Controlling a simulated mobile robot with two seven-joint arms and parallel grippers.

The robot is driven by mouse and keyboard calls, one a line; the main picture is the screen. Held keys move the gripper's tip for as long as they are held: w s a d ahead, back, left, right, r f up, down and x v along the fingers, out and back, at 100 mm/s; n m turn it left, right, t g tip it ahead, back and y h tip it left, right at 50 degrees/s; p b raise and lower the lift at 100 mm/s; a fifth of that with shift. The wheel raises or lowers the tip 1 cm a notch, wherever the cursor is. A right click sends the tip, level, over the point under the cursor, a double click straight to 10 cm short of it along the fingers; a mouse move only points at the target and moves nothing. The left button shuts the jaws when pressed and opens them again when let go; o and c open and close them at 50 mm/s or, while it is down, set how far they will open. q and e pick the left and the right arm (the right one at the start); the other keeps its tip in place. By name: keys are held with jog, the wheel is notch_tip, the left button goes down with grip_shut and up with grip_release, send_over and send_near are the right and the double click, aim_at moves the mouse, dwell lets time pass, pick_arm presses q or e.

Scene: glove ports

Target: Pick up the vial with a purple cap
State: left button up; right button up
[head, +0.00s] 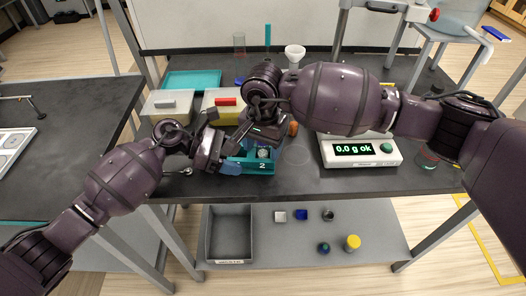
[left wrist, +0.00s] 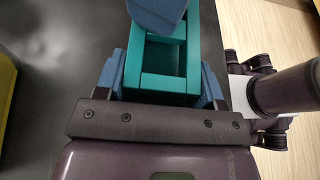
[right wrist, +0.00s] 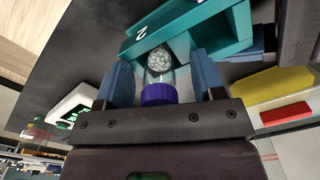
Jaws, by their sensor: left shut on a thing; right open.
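The vial with a purple cap (right wrist: 158,95) shows in the right wrist view. It is clear, holds whitish beads and has its lower end at the teal rack (right wrist: 200,35), which is marked 2. My right gripper (right wrist: 163,78) is open, with a blue finger on each side of the vial and gaps between. My left gripper (left wrist: 160,90) is shut on the teal rack, which shows between its fingers in the left wrist view. In the head view the rack (head: 262,168) is partly hidden under both grippers.
A scale (head: 358,150) reading 0.0 g ok stands right of the rack. Behind are a box with a red block (head: 222,102), another with a grey block (head: 168,105), a teal tray (head: 192,80) and a white funnel (head: 295,53). A lower shelf (head: 290,240) holds a grey bin and small items.

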jog(key=shift+f, duration=0.25)
jog(key=shift+c, duration=0.2)
pick_arm(q)
jog(key=shift+s+d, duration=0.1)
pick_arm(e)
jog(key=shift+s+f, duration=0.1)
jog(key=shift+s, duration=0.05)
jog(key=c, duration=0.9)
pick_arm(q)
jog(key=shift+r, duration=0.1)
pick_arm(e)
jog(key=shift+c, duration=0.2)
notch_tip(320, 180, up, 10)
jog(key=shift+r, duration=0.2)
pick_arm(q)
jog(key=o, duration=1)
jog(key=shift+o, duration=0.2)
